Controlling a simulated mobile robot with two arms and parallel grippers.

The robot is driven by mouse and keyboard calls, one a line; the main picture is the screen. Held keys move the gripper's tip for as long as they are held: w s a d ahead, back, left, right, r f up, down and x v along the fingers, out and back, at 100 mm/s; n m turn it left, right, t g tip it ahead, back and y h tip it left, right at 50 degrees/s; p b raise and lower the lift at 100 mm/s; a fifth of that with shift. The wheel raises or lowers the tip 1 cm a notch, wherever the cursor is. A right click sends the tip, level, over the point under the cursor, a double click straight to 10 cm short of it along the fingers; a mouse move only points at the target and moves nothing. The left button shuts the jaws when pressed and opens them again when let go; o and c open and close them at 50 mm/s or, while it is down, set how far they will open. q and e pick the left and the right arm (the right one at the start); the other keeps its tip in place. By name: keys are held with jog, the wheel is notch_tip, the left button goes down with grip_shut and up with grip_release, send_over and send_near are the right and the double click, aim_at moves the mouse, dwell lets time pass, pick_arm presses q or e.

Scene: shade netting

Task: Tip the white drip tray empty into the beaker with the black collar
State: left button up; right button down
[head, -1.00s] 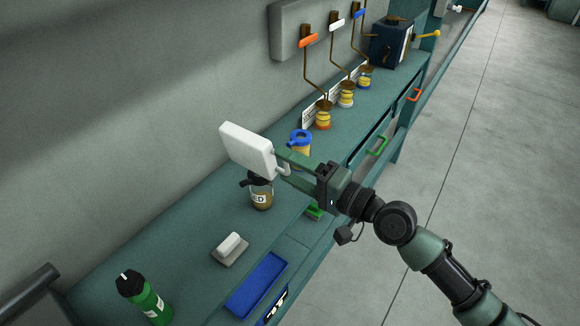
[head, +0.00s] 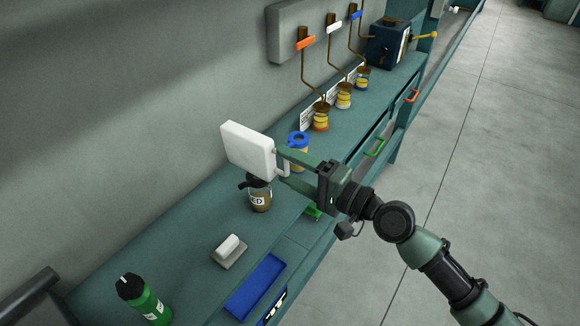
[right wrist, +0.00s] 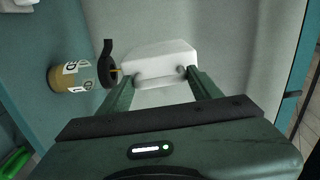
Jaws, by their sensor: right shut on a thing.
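The white drip tray (head: 246,146) is in my right gripper (head: 284,167), which is shut on its handle. The tray is steeply tipped, with its broad white underside toward the head camera. It is above the beaker with the black collar (head: 260,197), a labelled vessel with tan contents standing on the bench. In the right wrist view, the tray (right wrist: 158,58) is beyond the fingers (right wrist: 158,80) and its left corner is by the collar of the beaker (right wrist: 72,77). A small yellow streak shows between corner and collar. The tray's inside is hidden. My left gripper is out of view.
A blue-collared yellow vessel (head: 298,150) stands just behind the tray. A white block on a grey base (head: 229,251), a blue tray (head: 255,286) and a green bottle (head: 143,298) are nearer. Several banded jars (head: 320,117) stand under taps farther back.

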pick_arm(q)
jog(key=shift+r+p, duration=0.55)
pick_arm(e)
jog(key=shift+w+d+m, duration=0.2)
jog(key=shift+w+m, duration=0.1)
jog(key=shift+m, duration=0.5)
jog(key=shift+w+d+m, duration=0.2)
jog(key=shift+w+m, duration=0.05)
jog(key=shift+m, duration=0.55)
dwell(3.4)
